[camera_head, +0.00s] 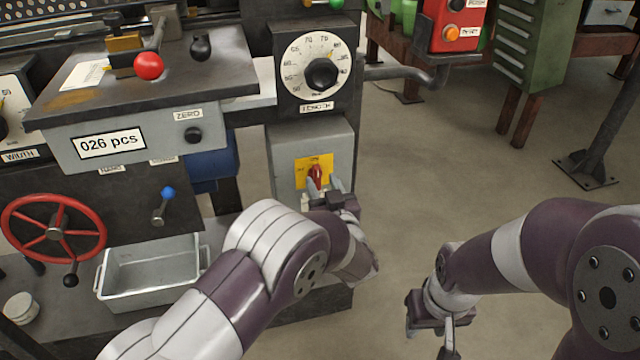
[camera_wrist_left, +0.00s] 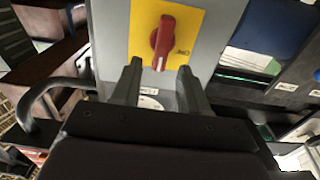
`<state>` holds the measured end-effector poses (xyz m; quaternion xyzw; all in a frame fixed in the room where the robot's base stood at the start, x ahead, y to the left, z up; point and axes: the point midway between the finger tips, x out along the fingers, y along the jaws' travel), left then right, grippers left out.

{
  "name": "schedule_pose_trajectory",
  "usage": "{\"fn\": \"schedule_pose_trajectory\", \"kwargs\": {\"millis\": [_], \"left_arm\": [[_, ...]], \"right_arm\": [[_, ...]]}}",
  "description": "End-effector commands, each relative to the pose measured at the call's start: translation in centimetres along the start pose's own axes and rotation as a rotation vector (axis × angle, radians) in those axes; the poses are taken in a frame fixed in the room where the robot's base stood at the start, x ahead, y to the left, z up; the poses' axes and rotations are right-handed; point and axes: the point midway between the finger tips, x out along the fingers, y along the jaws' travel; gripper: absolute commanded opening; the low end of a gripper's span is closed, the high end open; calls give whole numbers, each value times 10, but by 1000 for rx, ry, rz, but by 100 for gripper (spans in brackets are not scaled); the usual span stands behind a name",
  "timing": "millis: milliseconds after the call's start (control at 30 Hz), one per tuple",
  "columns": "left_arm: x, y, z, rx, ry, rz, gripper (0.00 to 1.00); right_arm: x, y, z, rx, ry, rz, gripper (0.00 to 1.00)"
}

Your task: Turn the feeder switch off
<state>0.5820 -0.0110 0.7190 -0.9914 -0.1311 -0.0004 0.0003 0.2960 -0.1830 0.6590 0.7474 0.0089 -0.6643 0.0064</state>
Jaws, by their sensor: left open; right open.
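The feeder switch is a red rotary knob (camera_head: 316,176) on a yellow plate (camera_head: 301,171), on the front of a grey box (camera_head: 285,147) below the length dial. In the left wrist view the red knob (camera_wrist_left: 163,42) stands nearly upright on its yellow plate (camera_wrist_left: 143,30). My left gripper (camera_head: 322,187) is open, just in front of the knob. In the left wrist view its two fingers (camera_wrist_left: 158,82) are spread, with the knob just beyond the gap between them. Contact cannot be told. My right gripper (camera_head: 432,338) hangs low at the right, empty, away from the switch.
A large white dial (camera_head: 297,59) sits above the switch box. A bent grey pipe (camera_head: 410,74) juts out to its right. A red handwheel (camera_head: 20,222) and a metal tray (camera_head: 150,282) are at the left. The floor right of the machine is clear.

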Motion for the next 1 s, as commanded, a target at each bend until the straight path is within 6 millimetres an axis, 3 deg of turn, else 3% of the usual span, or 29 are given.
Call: {"fn": "schedule_pose_trajectory", "kwargs": {"millis": [200,467,600,1000], "left_arm": [[25,0,1,-1,0,0,44],[27,0,0,0,-1,1,44],[27,0,0,0,-1,1,1],[27,-1,0,-43,-1,1,0]], "right_arm": [[8,0,1,0,0,0,43],[7,0,1,0,0,0,43],[7,0,1,0,0,0,43],[9,0,1,0,0,0,43]]}}
